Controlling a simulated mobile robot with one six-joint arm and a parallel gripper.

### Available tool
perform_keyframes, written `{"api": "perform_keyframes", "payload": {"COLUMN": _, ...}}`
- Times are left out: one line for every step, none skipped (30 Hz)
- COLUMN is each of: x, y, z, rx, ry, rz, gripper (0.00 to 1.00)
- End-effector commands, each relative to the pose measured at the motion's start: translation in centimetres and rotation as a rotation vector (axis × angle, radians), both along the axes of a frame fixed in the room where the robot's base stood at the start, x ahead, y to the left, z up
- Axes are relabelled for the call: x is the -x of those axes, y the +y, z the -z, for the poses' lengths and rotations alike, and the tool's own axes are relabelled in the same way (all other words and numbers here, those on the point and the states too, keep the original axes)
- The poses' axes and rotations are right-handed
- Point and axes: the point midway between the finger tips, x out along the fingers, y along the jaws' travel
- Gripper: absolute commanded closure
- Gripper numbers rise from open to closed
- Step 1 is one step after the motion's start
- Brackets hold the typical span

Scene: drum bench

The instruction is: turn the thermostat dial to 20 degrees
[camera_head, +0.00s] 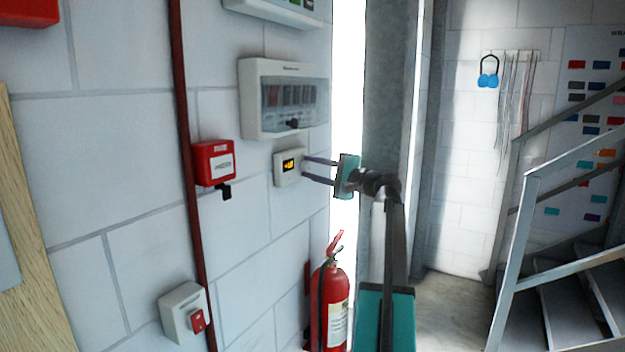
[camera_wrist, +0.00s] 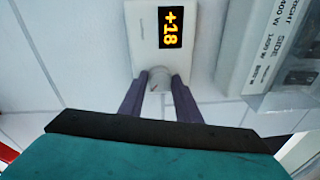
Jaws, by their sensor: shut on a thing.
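The thermostat (camera_head: 278,168) is a small white box on the white block wall, below the breaker panel. Its lit display (camera_wrist: 171,24) reads +18 in yellow in the wrist view, turned sideways. In the head view my gripper (camera_head: 304,167) reaches the thermostat from the right. There the fingers hide the dial.
A breaker panel (camera_head: 284,72) hangs just above the thermostat. A red fire alarm box (camera_head: 214,163) and a red pipe (camera_head: 186,130) are to the left. A fire extinguisher (camera_head: 331,300) stands below. Metal stairs (camera_head: 560,300) are at the right.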

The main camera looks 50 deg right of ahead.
Motion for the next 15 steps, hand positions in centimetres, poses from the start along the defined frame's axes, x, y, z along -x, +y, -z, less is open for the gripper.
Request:
{"api": "perform_keyframes", "payload": {"x": -0.01, "y": -0.14, "z": 0.53, "rx": 0.026, "ry": -0.008, "rz": 0.001, "gripper": 0.92}}
{"api": "perform_keyframes", "payload": {"x": -0.02, "y": -0.14, "z": 0.53, "rx": 0.040, "ry": -0.011, "rz": 0.001, "gripper": 0.92}}
{"api": "perform_keyframes", "payload": {"x": -0.02, "y": -0.13, "z": 0.51, "rx": 0.062, "ry": -0.016, "rz": 0.000, "gripper": 0.92}}
{"api": "perform_keyframes", "payload": {"x": -0.02, "y": -0.13, "z": 0.48, "rx": 0.075, "ry": -0.020, "rz": 0.001, "gripper": 0.92}}
{"api": "perform_keyframes", "payload": {"x": -0.01, "y": -0.12, "z": 0.46, "rx": 0.090, "ry": -0.023, "rz": 0.001, "gripper": 0.92}}
{"api": "perform_keyframes", "payload": {"x": -0.02, "y": -0.11, "z": 0.45, "rx": 0.108, "ry": -0.027, "rz": 0.000, "gripper": 0.92}}
{"api": "perform_keyframes", "payload": {"x": -0.02, "y": -0.11, "z": 0.44, "rx": 0.120, "ry": -0.030, "rz": 0.000, "gripper": 0.92}}
{"api": "perform_keyframes", "payload": {"x": -0.03, "y": -0.11, "z": 0.42, "rx": 0.133, "ry": -0.034, "rz": 0.000, "gripper": 0.92}}
{"api": "perform_keyframes", "payload": {"x": -0.03, "y": -0.11, "z": 0.42, "rx": 0.148, "ry": -0.037, "rz": 0.000, "gripper": 0.92}}
{"api": "perform_keyframes", "payload": {"x": -0.03, "y": -0.10, "z": 0.41, "rx": 0.159, "ry": -0.040, "rz": -0.001, "gripper": 0.92}}
{"api": "perform_keyframes", "payload": {"x": -0.04, "y": -0.09, "z": 0.39, "rx": 0.169, "ry": -0.042, "rz": -0.001, "gripper": 0.92}}
{"api": "perform_keyframes", "payload": {"x": -0.03, "y": -0.08, "z": 0.37, "rx": 0.180, "ry": -0.045, "rz": -0.001, "gripper": 0.92}}
{"api": "perform_keyframes", "payload": {"x": -0.04, "y": -0.07, "z": 0.35, "rx": 0.188, "ry": -0.047, "rz": -0.001, "gripper": 0.92}}
{"api": "perform_keyframes", "payload": {"x": -0.04, "y": -0.06, "z": 0.31, "rx": 0.196, "ry": -0.048, "rz": -0.002, "gripper": 0.92}}
{"api": "perform_keyframes", "payload": {"x": -0.03, "y": -0.05, "z": 0.28, "rx": 0.205, "ry": -0.050, "rz": -0.002, "gripper": 0.92}}
